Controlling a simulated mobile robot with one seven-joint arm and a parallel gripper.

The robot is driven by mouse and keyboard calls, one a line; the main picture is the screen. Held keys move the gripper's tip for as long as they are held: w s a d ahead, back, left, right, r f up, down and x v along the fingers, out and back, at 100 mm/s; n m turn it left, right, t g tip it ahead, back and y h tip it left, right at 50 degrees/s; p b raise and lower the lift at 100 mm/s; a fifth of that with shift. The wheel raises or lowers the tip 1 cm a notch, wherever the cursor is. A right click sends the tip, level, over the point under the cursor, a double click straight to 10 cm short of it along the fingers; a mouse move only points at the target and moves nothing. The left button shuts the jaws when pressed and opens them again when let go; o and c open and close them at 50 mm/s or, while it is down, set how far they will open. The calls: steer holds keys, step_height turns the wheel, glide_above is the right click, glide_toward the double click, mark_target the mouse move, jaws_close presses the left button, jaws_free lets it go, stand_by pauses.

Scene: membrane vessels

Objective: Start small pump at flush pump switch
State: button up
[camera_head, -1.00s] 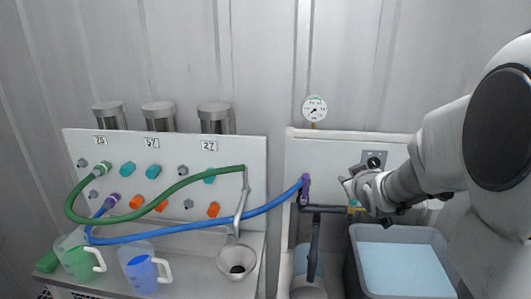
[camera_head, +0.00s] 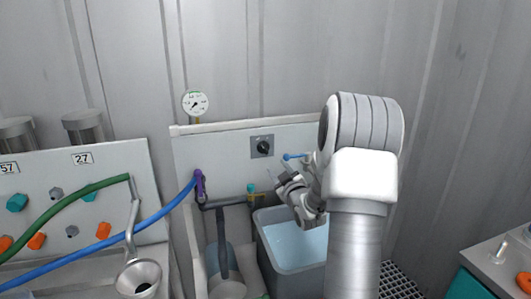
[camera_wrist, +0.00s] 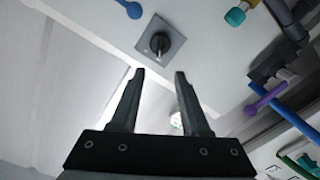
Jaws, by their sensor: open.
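The flush pump switch is a dark rotary knob on a grey square plate (camera_head: 262,146), mounted on the white panel (camera_head: 215,150). My gripper (camera_head: 279,176) is below and slightly right of it in the head view, fingers pointing up and left. In the wrist view the switch (camera_wrist: 160,42) lies beyond the fingertips, roughly centred between them. My gripper (camera_wrist: 159,76) is open and empty, with a visible gap between the fingers and the switch. The knob's exact setting is hard to tell.
A blue-handled part (camera_head: 294,156) is right of the switch, close to my gripper. A teal-capped valve (camera_head: 251,188) and dark pipe sit below. A grey water tank (camera_head: 280,262) stands under my gripper. A pressure gauge (camera_head: 195,103) and purple fitting (camera_head: 199,184) are left.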

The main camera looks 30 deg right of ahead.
mark_target(264, 149)
steer(key=x, duration=1.3)
steer(key=shift+w, duration=0.15)
steer(key=shift+c, duration=0.2)
jaws_close()
